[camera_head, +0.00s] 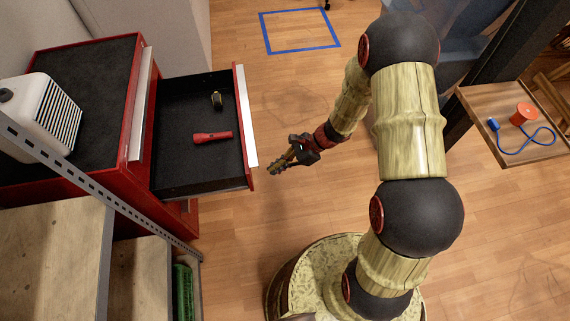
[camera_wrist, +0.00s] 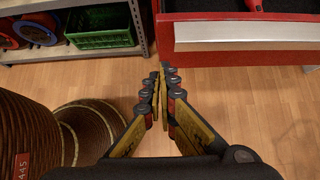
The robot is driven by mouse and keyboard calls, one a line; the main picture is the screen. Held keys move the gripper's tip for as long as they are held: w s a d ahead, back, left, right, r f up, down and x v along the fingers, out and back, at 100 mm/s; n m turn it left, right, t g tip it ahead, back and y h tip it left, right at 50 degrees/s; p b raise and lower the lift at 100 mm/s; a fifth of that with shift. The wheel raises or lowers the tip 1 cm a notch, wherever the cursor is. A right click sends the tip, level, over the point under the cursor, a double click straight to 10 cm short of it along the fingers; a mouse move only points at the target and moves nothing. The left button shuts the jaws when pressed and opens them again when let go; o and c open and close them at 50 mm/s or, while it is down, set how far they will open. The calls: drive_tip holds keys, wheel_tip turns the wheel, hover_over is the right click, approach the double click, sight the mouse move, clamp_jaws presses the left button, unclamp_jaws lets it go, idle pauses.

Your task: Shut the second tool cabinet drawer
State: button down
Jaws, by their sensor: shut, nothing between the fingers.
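The red tool cabinet (camera_head: 70,185) stands at the left in the head view. One drawer (camera_head: 175,172) is pulled out to the right, with a dark lining, a red front and a pale handle strip (camera_head: 246,115). In it lie a red flashlight (camera_head: 212,138) and a small yellow and black item (camera_head: 217,99). My gripper (camera_head: 277,169) is shut and empty, just right of the drawer front's near end and apart from it. In the wrist view my gripper (camera_wrist: 163,82) points toward the drawer front's left end, where the handle strip (camera_wrist: 250,37) shows.
A white device (camera_head: 40,115) sits on the cabinet top. A metal-framed shelf (camera_head: 60,250) stands nearest at the left; a green crate (camera_wrist: 101,27) is on a shelf. A wooden tray (camera_head: 520,145) with a red spool is at the right. The floor around the gripper is clear.

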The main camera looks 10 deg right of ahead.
drive_tip(key=a+b, duration=0.1)
drive_tip(key=a, duration=0.1)
drive_tip(key=a+f, duration=0.1)
drive_tip(key=a, duration=0.2)
drive_tip(key=shift+a+f+b, duration=0.1)
drive_tip(key=shift+a+b, duration=0.05)
drive_tip(key=shift+b, duration=0.2)
drive_tip(key=shift+w, duration=0.1)
